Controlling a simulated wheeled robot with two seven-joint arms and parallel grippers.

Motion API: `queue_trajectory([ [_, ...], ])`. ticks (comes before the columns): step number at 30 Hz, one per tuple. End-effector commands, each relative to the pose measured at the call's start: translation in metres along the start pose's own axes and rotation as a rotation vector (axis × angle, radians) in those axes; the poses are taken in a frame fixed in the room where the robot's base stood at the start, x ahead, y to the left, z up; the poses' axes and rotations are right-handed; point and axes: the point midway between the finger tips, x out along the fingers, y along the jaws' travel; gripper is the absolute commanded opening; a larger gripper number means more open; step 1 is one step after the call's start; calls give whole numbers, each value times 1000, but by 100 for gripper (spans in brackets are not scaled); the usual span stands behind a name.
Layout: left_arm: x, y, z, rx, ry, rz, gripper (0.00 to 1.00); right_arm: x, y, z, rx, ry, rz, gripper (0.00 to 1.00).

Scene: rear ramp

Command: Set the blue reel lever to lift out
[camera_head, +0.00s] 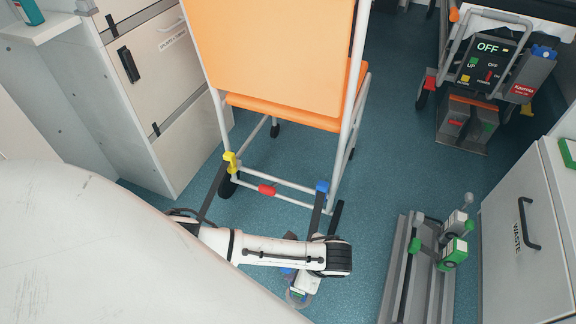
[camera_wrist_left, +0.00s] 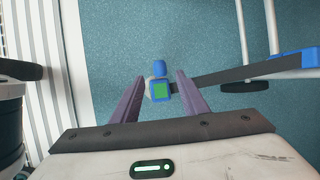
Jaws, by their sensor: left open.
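In the left wrist view the blue reel (camera_wrist_left: 161,90) has a green square on its face, with a rounded blue lever (camera_wrist_left: 159,69) at its far end. A dark strap runs from it to a blue hook (camera_wrist_left: 309,58). My left gripper (camera_wrist_left: 160,77) is open, its two purple fingers on either side of the reel; whether they touch it I cannot tell. In the head view the blue hook (camera_head: 322,187) is on the chair frame. My left arm (camera_head: 285,252) hides most of the reel there. My right gripper is not in view.
The orange wheelchair (camera_head: 275,60) stands ahead, with a yellow hook (camera_head: 230,160) and strap at its left. A floor rail (camera_head: 398,275) with a green reel (camera_head: 453,252) lies right, near the waste cabinet (camera_head: 525,260). A control panel (camera_head: 487,62) stands at back right.

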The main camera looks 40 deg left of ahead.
Motion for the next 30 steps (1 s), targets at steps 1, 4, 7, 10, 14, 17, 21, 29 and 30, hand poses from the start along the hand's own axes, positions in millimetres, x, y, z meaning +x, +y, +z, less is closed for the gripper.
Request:
queue_trajectory([
  [1, 13, 1, -1, 0, -1, 0, 40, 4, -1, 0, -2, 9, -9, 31],
  [4, 33, 1, -2, 0, -1, 0, 40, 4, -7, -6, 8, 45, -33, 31],
  [7, 52, 1, -2, -1, -1, -1, 40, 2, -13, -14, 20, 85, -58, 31],
  [10, 68, 0, -2, -1, 1, -1, 40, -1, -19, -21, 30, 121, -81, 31],
  [14, 82, 0, -2, -1, 2, 0, 40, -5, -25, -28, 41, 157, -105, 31],
  [17, 86, 0, -2, -1, 4, -1, 40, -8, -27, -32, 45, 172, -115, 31],
  [21, 88, 0, -1, -1, 4, -1, 40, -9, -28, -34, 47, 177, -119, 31],
  [29, 87, 0, -1, -1, 4, -1, 25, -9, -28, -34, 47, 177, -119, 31],
  [30, 87, 0, -1, -1, 4, -1, 18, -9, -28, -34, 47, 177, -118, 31],
])
